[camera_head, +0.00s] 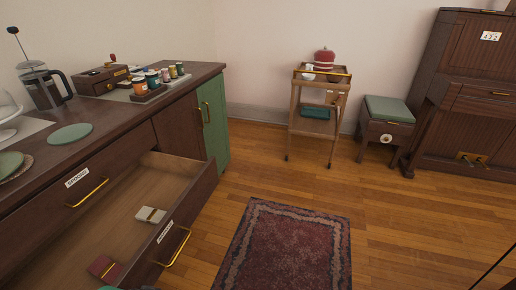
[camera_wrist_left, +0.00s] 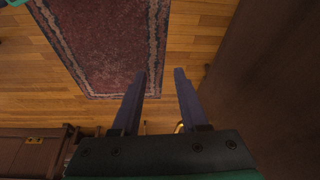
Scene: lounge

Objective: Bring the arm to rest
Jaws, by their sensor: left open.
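My left gripper (camera_wrist_left: 160,76) shows in the left wrist view with its two dark fingers spread apart and nothing between them. It is above the wooden floor, with the patterned red rug (camera_wrist_left: 108,45) beyond its fingertips. A dark wooden surface (camera_wrist_left: 265,75) fills the right side of that view, close beside the gripper. In the head view my left gripper cannot be made out. My right gripper is in neither view.
The dark sideboard (camera_head: 120,128) has an open drawer (camera_head: 120,215) holding a pale box (camera_head: 150,214) and a red box (camera_head: 103,268). A serving trolley (camera_head: 316,126), a green-topped stool (camera_head: 389,110) and a piano (camera_head: 470,85) stand farther back. The floor around the rug (camera_head: 287,248) is clear.

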